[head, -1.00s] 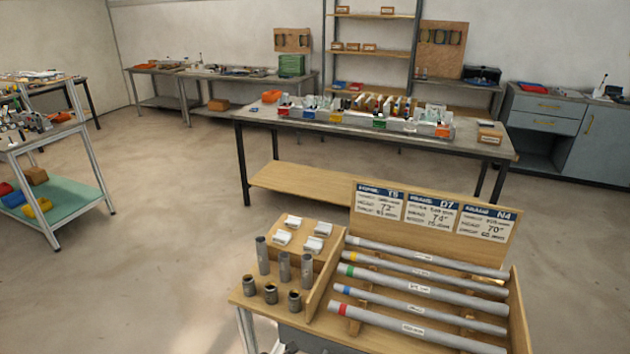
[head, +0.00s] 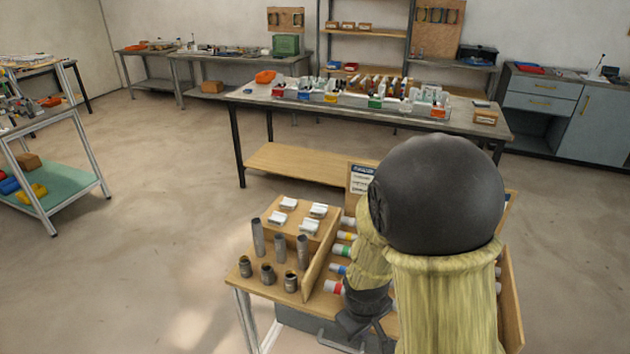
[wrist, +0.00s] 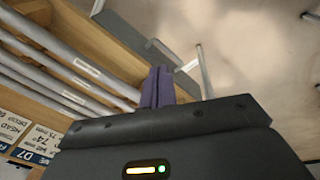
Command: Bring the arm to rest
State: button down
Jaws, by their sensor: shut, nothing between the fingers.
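My gripper (wrist: 157,88) shows in the wrist view as two purple fingers pressed together, with nothing between them. In the head view my arm stands in front of the pipe stand, and its dark lower end is over the stand's front part. The arm hides most of the long grey pipes; their colour-banded left ends still show. In the wrist view several pipes (wrist: 75,65) lie to the left of the fingers, apart from them.
The wooden stand (head: 258,293) holds short tubes (head: 281,252), dark sockets (head: 267,274) and white blocks (head: 289,203). A long workbench (head: 250,93) with small bins stands behind it. A shelved cart (head: 65,190) is at the left. Floor between is clear.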

jog(key=s+d+r+m+y, duration=0.1)
jog(key=s+d+r+m, duration=0.4)
jog(key=r, duration=0.3)
jog(key=shift+m+t, duration=0.4)
jog(key=shift+m, duration=0.5)
jog(key=shift+s+d, duration=0.1)
